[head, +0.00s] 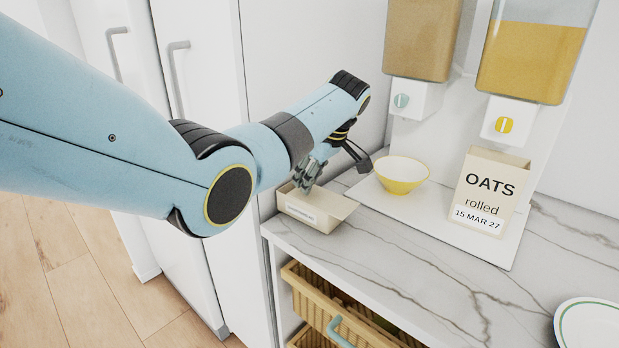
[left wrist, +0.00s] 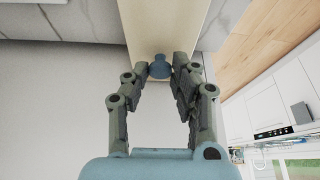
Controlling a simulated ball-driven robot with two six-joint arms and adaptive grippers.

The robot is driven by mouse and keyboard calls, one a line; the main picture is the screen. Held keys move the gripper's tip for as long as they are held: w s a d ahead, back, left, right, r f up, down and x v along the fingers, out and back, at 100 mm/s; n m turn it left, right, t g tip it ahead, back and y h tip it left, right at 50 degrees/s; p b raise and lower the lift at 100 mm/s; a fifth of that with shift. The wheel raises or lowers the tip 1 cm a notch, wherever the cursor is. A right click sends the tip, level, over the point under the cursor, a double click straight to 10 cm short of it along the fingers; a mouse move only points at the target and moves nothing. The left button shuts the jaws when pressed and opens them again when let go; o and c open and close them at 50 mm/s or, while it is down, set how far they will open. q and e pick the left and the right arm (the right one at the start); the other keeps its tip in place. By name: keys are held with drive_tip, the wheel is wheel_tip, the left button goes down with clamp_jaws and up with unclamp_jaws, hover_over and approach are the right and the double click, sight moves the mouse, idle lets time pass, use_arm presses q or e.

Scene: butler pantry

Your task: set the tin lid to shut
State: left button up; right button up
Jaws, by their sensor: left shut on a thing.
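The cream tin (head: 318,224) with a white label stands at the far left end of the marble counter. My left gripper (head: 307,176) is over its top and hides part of it. In the left wrist view, the cream lid (left wrist: 180,20) carries a small blue knob (left wrist: 160,67). The fingertips of my left gripper (left wrist: 160,72) are shut on the knob, one on each side. How far the lid stands from the tin's rim is hard to tell behind the fingers. My right gripper does not show.
A yellow bowl (head: 402,175) and an OATS box (head: 489,188) stand on a white board right of the tin, under two dispensers (head: 532,50). A plate (head: 590,325) lies at the right front. A wicker drawer (head: 325,302) is below. The counter's middle is clear.

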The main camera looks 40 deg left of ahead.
sight(312, 194)
use_arm(q)
clamp_jaws()
drive_tip(key=a, duration=0.4)
drive_tip(key=shift+d, duration=0.15)
drive_tip(key=o, duration=0.8)
unclamp_jaws()
drive_tip(key=shift+o, duration=0.2)
drive_tip(key=shift+r, duration=0.1)
drive_tip(key=v, duration=1.1)
drive_tip(key=shift+d+r, duration=0.2)
drive_tip(key=shift+r, duration=0.15)
